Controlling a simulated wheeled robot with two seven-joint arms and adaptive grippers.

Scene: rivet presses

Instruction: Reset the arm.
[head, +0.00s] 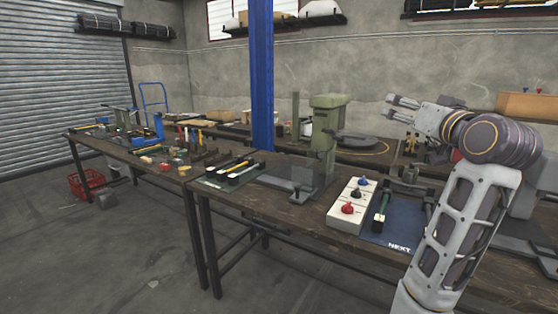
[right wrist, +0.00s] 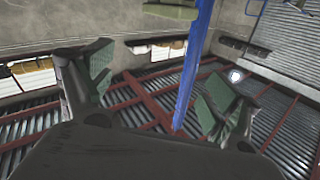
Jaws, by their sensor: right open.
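My right gripper (head: 396,107) is raised above the workbench at the right of the head view, with its fingers pointing left. Its two fingers are spread apart with nothing between them. In the right wrist view, the two green-padded fingers (right wrist: 160,85) stand wide apart, and the wall, the blue post and the ceiling show past them. My right arm comes up from the lower right and bends at the elbow. My left gripper is not in the head view.
A green rivet press (head: 325,135) stands on the workbench (head: 283,218). A white box with blue, black and red knobs (head: 335,216) and a blue mat (head: 408,228) lie near my arm. A blue post (head: 262,75) rises behind. Floor at the lower left is clear.

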